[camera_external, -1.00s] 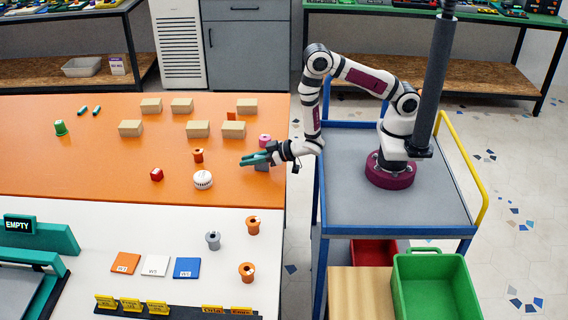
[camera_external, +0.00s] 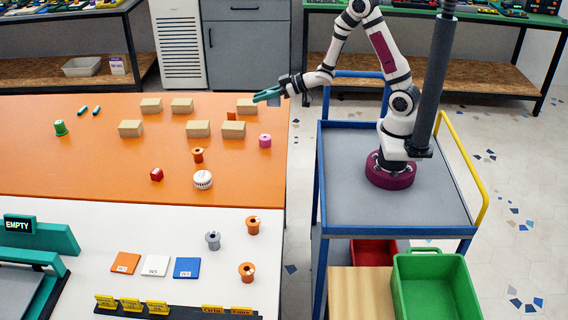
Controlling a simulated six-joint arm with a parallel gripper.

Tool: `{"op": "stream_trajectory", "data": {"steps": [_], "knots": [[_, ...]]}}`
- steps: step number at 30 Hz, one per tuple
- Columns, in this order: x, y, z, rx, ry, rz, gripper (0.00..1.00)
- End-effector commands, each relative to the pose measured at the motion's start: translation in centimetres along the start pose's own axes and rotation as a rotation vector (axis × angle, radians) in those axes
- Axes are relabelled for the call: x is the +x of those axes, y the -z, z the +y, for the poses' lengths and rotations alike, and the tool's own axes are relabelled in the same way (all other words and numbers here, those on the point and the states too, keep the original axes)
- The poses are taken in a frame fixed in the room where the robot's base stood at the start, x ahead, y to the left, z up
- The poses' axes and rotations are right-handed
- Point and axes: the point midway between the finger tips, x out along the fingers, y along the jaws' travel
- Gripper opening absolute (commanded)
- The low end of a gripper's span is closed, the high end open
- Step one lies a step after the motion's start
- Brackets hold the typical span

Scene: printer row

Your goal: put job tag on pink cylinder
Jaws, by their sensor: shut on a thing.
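The pink cylinder (camera_external: 265,141) is spool-shaped and stands upright on the orange table near its right edge. My gripper (camera_external: 266,95) has teal fingers and is above the table's far right corner, behind and above the pink cylinder and apart from it. It is shut on a small grey thing (camera_external: 273,101) that shows just under the fingers. The held thing is too small and too covered to tell whether it is the job tag.
Several tan boxes (camera_external: 198,129) stand on the orange table (camera_external: 80,165). The white table (camera_external: 200,285) holds flat orange, white and blue tiles (camera_external: 187,268) and more spools (camera_external: 213,240).

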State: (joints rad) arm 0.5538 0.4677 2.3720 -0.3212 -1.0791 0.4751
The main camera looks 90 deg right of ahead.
Motion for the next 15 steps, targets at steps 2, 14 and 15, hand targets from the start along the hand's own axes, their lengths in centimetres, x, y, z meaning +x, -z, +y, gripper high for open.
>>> {"op": "stream_trajectory", "data": {"steps": [2,14,15], "knots": [[-2.1,-0.6,2.9,-0.002,0.004,0.0,0.0],[0.7,-3.5,0.5,-0.014,0.043,-0.003,0.0],[1.7,-3.9,-0.4,-0.014,0.042,-0.004,0.0]]}}
